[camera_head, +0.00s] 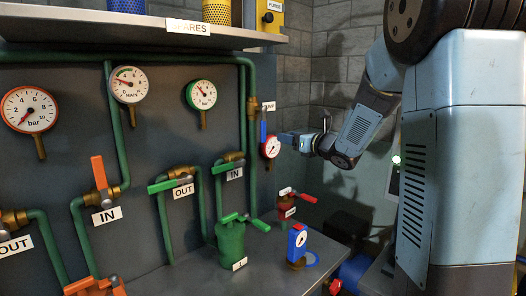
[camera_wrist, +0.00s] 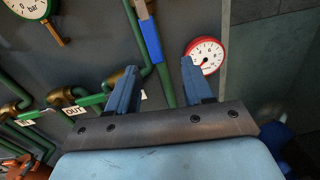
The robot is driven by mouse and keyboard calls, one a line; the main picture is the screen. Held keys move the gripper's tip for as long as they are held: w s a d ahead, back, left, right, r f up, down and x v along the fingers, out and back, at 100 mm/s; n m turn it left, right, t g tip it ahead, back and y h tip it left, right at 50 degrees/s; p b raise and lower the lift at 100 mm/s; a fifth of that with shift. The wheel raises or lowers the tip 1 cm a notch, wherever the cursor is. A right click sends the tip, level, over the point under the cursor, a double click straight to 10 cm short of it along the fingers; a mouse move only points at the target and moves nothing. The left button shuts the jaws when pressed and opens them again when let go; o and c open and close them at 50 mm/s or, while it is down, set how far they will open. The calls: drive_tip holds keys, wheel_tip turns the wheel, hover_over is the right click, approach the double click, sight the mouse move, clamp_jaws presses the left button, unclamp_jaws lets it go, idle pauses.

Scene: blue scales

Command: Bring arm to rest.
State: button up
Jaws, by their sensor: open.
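My arm reaches from the right side of the head view toward the pipe panel. My gripper (camera_head: 291,138) is at its end, close to a red-rimmed gauge (camera_head: 271,147) on the panel. In the wrist view my gripper (camera_wrist: 160,82) shows two blue fingers set well apart, with nothing between them. The red-rimmed gauge (camera_wrist: 205,55) appears just beyond the right finger there. A blue valve handle (camera_wrist: 151,40) lies beyond the gap between the fingers. I cannot tell whether a finger touches anything.
A bench below the panel holds a green canister (camera_head: 231,243), a blue gauge block (camera_head: 297,243) and a red-handled valve (camera_head: 287,205). Green and orange valve handles stick out from the panel. A shelf (camera_head: 150,30) runs above. Open space lies between panel and my body.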

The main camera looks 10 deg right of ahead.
drive_tip(key=s+d+r+m+g+h, duration=0.1)
drive_tip(key=s+d+m+h, duration=0.5)
drive_tip(key=m, duration=0.6)
drive_tip(key=s+d+r+m+g+h, duration=0.15)
drive_tip(key=s+m+h, duration=0.25)
drive_tip(key=s+m, duration=0.55)
drive_tip(key=s+a+f+m+g, duration=0.2)
drive_tip(key=s+f+m+g, duration=0.1)
drive_tip(key=s+m, duration=0.7)
drive_tip(key=s+a+f+m+g, duration=0.2)
drive_tip(key=s+f+m+g, duration=0.2)
drive_tip(key=s+m, duration=0.6)
drive_tip(key=s, duration=0.3)
drive_tip(key=shift+s+f, duration=0.1)
